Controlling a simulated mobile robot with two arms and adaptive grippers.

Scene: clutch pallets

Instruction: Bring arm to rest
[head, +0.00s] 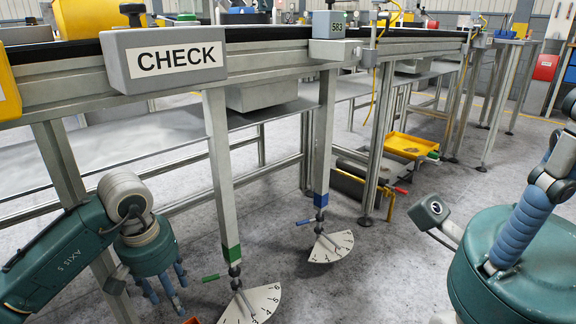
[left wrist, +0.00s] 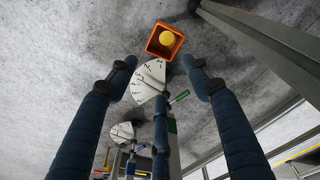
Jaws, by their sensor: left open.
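My left gripper (head: 165,288) hangs low at the left of the head view, its blue fingers pointing down beside a conveyor leg. In the left wrist view its fingers (left wrist: 158,66) are spread apart with nothing held between them. Beyond them is a white numbered dial (left wrist: 149,82) on a post with a green handle. An orange bin (left wrist: 153,50) with a yellow round thing (left wrist: 166,38) lies on the floor past it. My right gripper (head: 530,215) is close to the camera at the right edge, its blue fingers raised and partly cut off. Its opening cannot be made out.
A conveyor frame with a CHECK sign (head: 163,59) and a 583 box (head: 328,24) runs across the view. Its legs stand near my left gripper. Dials (head: 331,246) hang low from two legs. A yellow tray (head: 410,146) sits farther back. Floor between dials and my right gripper is clear.

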